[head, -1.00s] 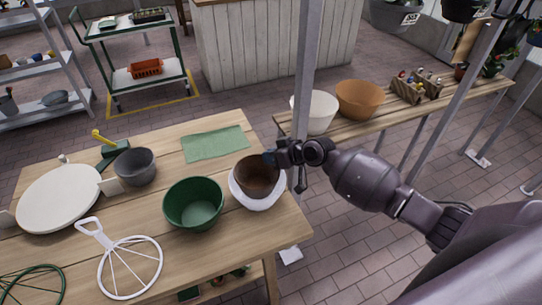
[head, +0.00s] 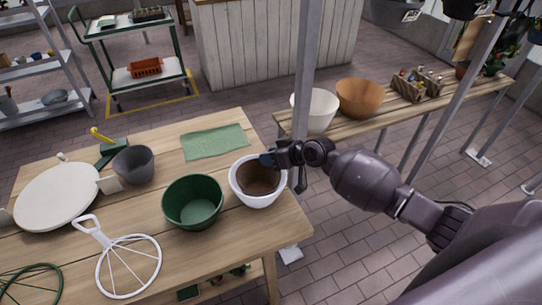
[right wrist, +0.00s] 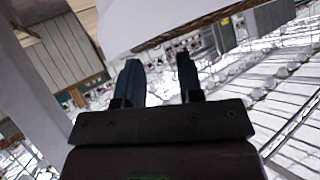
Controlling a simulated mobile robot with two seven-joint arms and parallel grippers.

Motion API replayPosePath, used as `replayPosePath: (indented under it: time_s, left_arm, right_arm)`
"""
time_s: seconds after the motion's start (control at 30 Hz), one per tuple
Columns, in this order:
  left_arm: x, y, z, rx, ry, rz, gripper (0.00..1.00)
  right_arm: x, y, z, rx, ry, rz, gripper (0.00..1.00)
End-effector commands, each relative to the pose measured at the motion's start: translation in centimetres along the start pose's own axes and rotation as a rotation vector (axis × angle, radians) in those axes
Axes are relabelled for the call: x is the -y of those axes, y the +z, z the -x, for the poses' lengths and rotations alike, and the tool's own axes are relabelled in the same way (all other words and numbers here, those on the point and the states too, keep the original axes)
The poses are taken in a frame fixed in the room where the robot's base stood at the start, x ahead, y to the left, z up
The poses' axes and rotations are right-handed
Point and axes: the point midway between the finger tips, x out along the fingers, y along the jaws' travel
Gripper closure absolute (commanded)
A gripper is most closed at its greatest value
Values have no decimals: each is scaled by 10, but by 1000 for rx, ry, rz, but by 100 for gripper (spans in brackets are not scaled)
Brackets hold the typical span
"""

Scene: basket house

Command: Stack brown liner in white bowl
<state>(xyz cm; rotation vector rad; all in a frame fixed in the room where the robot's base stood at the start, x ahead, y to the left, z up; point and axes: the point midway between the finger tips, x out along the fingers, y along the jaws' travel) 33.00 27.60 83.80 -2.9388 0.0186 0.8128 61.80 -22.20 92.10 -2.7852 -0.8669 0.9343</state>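The brown liner (head: 258,178) sits inside the white bowl (head: 258,203) at the right end of the wooden table. The white rim shows around the liner. My right gripper (head: 269,159) is at the far right of the bowl's rim. In the right wrist view its two fingers (right wrist: 160,72) stand apart with nothing visible between them. A white curved surface (right wrist: 160,18), likely the bowl, shows beyond the fingertips. Whether a finger touches the rim is unclear. My left gripper is out of view.
A green bowl (head: 193,203) stands just left of the white bowl. A grey pot (head: 134,165), round white board (head: 57,196), green cloth (head: 214,142) and white wire stand (head: 128,265) share the table (head: 225,250). A metal post (head: 306,80) rises behind my right gripper.

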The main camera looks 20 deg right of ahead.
Motion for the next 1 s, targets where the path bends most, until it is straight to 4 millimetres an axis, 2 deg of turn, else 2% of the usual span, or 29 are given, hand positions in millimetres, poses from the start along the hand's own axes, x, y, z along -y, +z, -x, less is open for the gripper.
replayPosePath:
  time_s: [0.3,0.53,0.7,1.0]
  left_arm:
    - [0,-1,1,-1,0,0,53]
    - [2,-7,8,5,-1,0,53]
    - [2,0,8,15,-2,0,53]
    - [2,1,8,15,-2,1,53]
  right_arm:
    - [0,-1,1,1,0,0,64]
    - [3,-12,11,0,1,0,64]
    - [2,-8,44,2,2,2,64]
    - [3,-9,99,2,1,2,64]
